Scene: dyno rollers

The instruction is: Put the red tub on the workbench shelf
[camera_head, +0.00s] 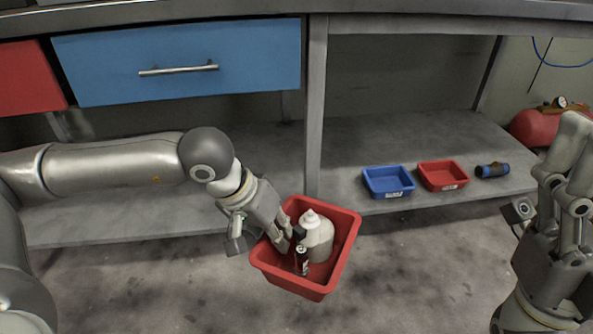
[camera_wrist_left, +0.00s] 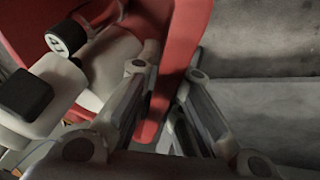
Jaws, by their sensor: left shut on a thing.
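The red tub (camera_head: 288,283) hangs tilted in front of the workbench shelf (camera_head: 418,139), above the floor. Inside it are a white bottle (camera_head: 319,237) and a small dark bottle (camera_head: 302,262). My left gripper (camera_head: 285,239) is shut on the tub's left wall. In the left wrist view the red tub (camera_wrist_left: 180,38) passes between the fingers (camera_wrist_left: 167,72), and a black-capped bottle (camera_wrist_left: 66,37) shows inside it. My right gripper (camera_head: 567,160) is raised at the right edge, apart from the tub; its finger opening is unclear.
On the shelf's right bay stand a small blue tray (camera_head: 388,183), a smaller red tray (camera_head: 443,176) and a dark blue cylinder (camera_head: 492,170). A post (camera_head: 316,110) divides the bays. The shelf behind the trays is clear. A blue drawer (camera_head: 180,62) hangs above the left bay.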

